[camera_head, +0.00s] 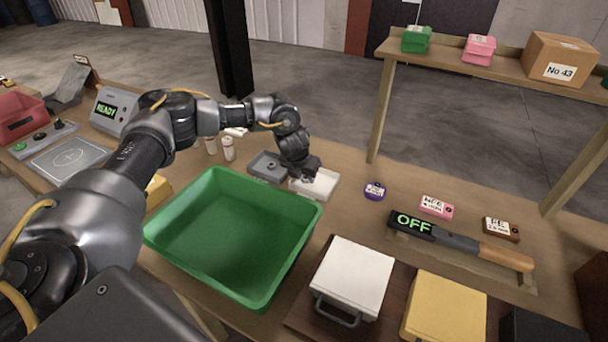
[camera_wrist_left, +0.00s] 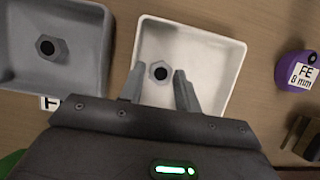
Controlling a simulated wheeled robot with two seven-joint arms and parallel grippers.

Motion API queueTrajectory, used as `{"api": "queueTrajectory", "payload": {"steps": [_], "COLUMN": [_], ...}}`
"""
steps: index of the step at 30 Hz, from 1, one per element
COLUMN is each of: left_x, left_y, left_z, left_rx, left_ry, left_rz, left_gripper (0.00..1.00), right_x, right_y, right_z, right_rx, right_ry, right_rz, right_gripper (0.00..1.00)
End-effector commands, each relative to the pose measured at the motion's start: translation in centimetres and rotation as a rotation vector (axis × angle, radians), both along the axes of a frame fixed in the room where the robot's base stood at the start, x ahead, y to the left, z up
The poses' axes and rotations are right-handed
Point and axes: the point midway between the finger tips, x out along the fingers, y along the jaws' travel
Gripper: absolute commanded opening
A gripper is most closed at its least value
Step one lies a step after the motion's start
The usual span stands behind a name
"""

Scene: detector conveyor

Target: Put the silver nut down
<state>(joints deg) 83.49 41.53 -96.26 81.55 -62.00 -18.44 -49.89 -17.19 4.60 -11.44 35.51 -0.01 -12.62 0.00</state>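A silver hex nut (camera_wrist_left: 159,72) with a dark hole lies in the white tray (camera_wrist_left: 190,32), near its left wall. My left gripper (camera_wrist_left: 159,88) is over this tray, its two fingers spread apart with the nut showing between and just beyond their tips. I see clear gaps on both sides of the nut. In the head view, the left gripper (camera_head: 311,178) points down at the white tray (camera_head: 325,190) and hides part of it. A second grey nut (camera_wrist_left: 48,47) lies in the grey tray (camera_wrist_left: 92,18) beside it. My right gripper is not in view.
A large green bin (camera_head: 295,280) stands in front of the trays. A purple tag (camera_head: 374,191) labelled FE 8 mm sits to the right. A detector wand reading OFF (camera_head: 455,240) lies on a rest farther right. White bottles (camera_head: 228,149) stand behind the bin.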

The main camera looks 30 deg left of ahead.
Motion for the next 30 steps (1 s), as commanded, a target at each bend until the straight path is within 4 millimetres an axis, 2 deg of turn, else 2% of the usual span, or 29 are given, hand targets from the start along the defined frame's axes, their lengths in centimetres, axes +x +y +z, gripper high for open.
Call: {"api": "queueTrajectory", "payload": {"steps": [7,21,25,30], "left_x": [-0.3,-3.7,-4.3,-4.6], "left_y": [-0.1,-0.3,-0.3,-0.3], "left_z": [0.9,9.3,10.7,11.4], "left_rx": [-0.001,0.0,-0.001,0.0], "left_ry": [-0.001,-0.004,-0.002,-0.001], "left_rz": [-0.003,-0.002,-0.002,0.0], "left_gripper": [0.33,0.33,0.33,0.33], "right_x": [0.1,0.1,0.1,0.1], "right_y": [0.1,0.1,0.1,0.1], "right_z": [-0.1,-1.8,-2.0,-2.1], "right_rx": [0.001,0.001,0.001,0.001], "right_ry": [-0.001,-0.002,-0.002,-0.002], "right_rz": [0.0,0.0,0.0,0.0], "right_gripper": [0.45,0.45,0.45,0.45]}}
